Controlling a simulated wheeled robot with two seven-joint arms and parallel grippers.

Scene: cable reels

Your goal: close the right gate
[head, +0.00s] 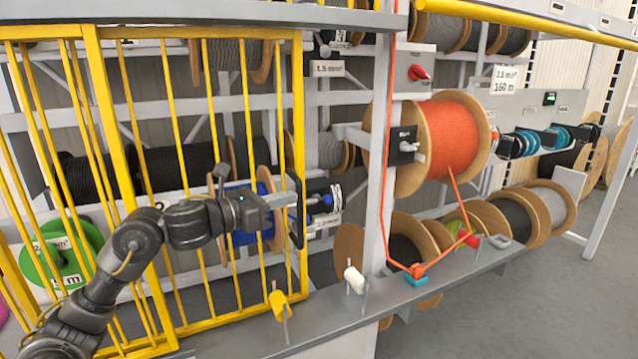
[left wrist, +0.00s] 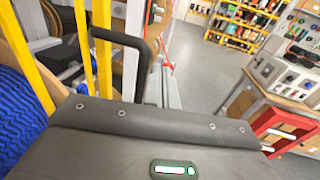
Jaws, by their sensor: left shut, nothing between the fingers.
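The right gate, a yellow barred frame (head: 299,120), stands across the left half of the head view, in front of the reel shelves. Its yellow bars also show in the left wrist view (left wrist: 103,65). A dark bow-shaped handle (head: 303,240) is on its right edge; it also shows in the left wrist view (left wrist: 135,42). My left gripper (head: 288,198) is shut and empty, beside the handle and in front of the bars. My right gripper is out of view.
A grey rail (head: 330,315) runs below the gate, with a yellow-topped pin (head: 278,303) and a white-topped pin (head: 354,280). A grey post (head: 377,200) stands right of the gate, beside an orange reel (head: 450,140). The floor at right is clear.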

